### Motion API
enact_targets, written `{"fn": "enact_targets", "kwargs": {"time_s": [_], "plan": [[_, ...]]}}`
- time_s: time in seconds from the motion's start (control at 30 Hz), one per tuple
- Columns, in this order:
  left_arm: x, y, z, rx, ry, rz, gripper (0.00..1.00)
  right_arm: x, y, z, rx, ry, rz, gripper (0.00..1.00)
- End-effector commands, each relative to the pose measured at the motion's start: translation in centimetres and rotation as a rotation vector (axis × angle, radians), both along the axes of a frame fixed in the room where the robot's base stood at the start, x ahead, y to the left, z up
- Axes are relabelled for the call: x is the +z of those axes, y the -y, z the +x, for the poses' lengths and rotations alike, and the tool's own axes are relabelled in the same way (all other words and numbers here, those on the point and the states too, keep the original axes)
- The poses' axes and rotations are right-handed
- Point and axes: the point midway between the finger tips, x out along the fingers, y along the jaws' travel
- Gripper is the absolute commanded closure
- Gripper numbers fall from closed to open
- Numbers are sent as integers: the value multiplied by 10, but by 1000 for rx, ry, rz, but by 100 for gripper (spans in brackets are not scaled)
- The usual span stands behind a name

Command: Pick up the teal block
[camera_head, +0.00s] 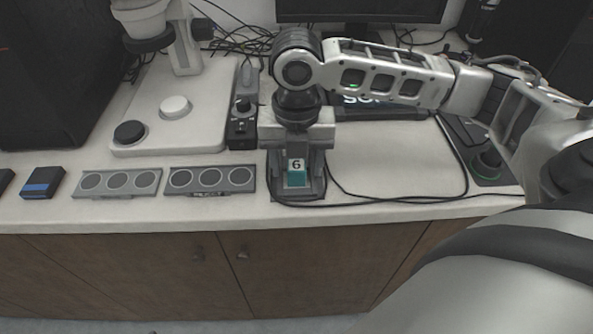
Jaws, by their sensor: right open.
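The teal block (296,179) has a pale face marked "6" and stands near the front edge of the counter, on or in a dark grey fixture (296,197). My right gripper (296,162) points down right over it. Its jaws are open, with a finger on the left and right of the block. I cannot tell whether either finger touches the block. The wrist and gripper body hide what lies behind. My left gripper is not in view.
Two grey trays with round recesses, one (117,192) further left than the other (253,181), lie left of the block. A microscope-like stand (205,123) is behind them. A blue-black box (42,183) lies far left. A black cable (395,202) runs along the counter on the right.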

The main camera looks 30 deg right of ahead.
Motion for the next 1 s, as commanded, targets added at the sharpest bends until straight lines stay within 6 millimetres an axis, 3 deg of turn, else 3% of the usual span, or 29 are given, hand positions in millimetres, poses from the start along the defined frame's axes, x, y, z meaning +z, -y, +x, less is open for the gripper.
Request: {"fn": "enact_targets", "kwargs": {"time_s": [0.17, 0.37, 0.4, 0.77, 1.0], "plan": [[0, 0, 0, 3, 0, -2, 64, 0, 0, 0, 0, 0, 0, 45], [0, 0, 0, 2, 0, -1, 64, 0, 0, 0, 0, 0, 0, 96], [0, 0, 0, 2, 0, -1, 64, 0, 0, 0, 0, 0, 0, 100], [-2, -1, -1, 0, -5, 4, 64, 5, 0, 1, 0, 3, 1, 100], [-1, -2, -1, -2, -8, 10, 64, 35, -1, 1, 1, 6, 2, 100]]}}
